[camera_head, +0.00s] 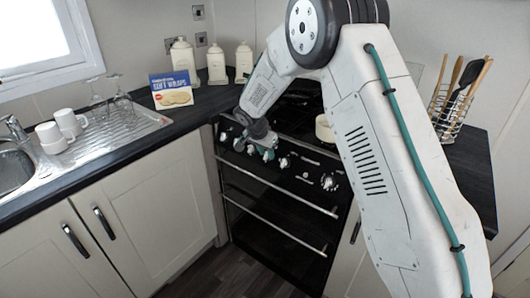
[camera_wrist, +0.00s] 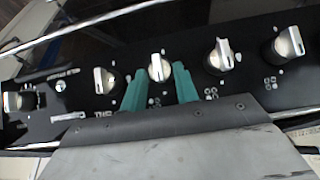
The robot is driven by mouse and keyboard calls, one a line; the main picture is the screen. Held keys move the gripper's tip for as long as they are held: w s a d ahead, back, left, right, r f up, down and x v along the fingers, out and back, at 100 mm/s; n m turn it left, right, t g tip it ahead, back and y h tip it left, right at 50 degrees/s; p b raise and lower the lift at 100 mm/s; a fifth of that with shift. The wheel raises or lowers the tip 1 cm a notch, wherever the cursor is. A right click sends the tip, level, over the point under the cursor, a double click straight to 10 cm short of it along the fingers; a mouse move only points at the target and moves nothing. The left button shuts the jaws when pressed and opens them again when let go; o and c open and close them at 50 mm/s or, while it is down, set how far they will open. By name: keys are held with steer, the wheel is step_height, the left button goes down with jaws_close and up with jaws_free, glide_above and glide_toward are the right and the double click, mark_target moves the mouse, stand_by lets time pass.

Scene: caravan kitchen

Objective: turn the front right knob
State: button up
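The black cooker control panel (camera_head: 306,172) carries a row of silver knobs. My gripper (camera_head: 260,153) is at this row, pointing at the panel, with its teal fingers apart. In the wrist view, one silver knob (camera_wrist: 159,67) lies between the tips of my open gripper (camera_wrist: 160,72). I cannot tell whether the fingers touch it. Another knob (camera_wrist: 104,80) is left of the fingers, and two more, a nearer one (camera_wrist: 221,57) and a farther one (camera_wrist: 288,45), are to the right. The panel markings are too small to show which knob is the front right one.
A knob (camera_wrist: 20,101) sits apart at the far left of the wrist view. The oven handle (camera_head: 278,190) runs below the panel. A cream pot (camera_head: 324,129) is on the hob behind my arm. A utensil rack (camera_head: 448,112) stands on the right worktop.

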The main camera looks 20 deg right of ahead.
steer(key=shift+s+a, duration=0.1)
steer(key=shift+a, duration=0.05)
stand_by(0.8)
steer(key=shift+n+g, duration=0.3)
steer(key=shift+g, duration=0.1)
steer(key=n+g+h, duration=0.2)
steer(key=n+h, duration=0.1)
steer(key=w+n+g+h, duration=0.1)
steer(key=n, duration=0.1)
steer(key=shift+a+f+h, duration=0.3)
steer(key=shift+f, duration=0.1)
steer(key=n+h, duration=0.2)
steer(key=n+g+h, duration=0.1)
steer(key=n, duration=0.1)
steer(key=f+n+h, duration=0.1)
steer(key=n+h, duration=0.1)
steer(key=shift+a+h, duration=0.3)
steer(key=shift+f+n+g, duration=0.1)
steer(key=shift+n+g, duration=0.2)
steer(key=shift+n, duration=0.1)
